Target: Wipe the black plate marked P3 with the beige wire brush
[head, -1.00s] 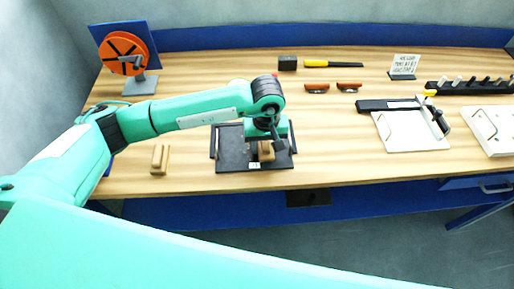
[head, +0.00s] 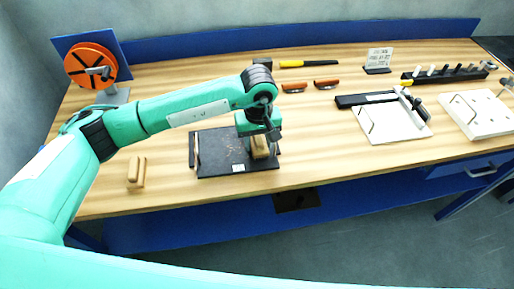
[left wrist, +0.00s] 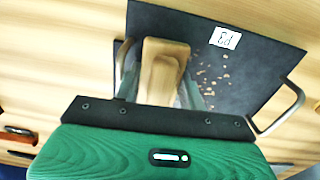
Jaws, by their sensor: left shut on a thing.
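The black plate (head: 212,158) marked P3 lies flat on the wooden bench, with a metal handle at each end. It also shows in the left wrist view (left wrist: 262,88), with the white P3 label and tan specks scattered near its middle. My left gripper (head: 258,132) is shut on the beige brush (head: 260,147) over the plate's right part. In the left wrist view the brush (left wrist: 165,60) sits between the fingers, near the handle at the picture's left. Its underside is hidden, so I cannot tell whether it touches the plate. My right gripper is not in view.
A similar tan block-shaped item (head: 136,172) lies left of the plate. An orange disc on a stand (head: 91,66) is at the back left. Two red-brown items, a yellow-handled tool (head: 305,63) and white plates (head: 393,122) lie to the right. Bare bench surrounds the plate.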

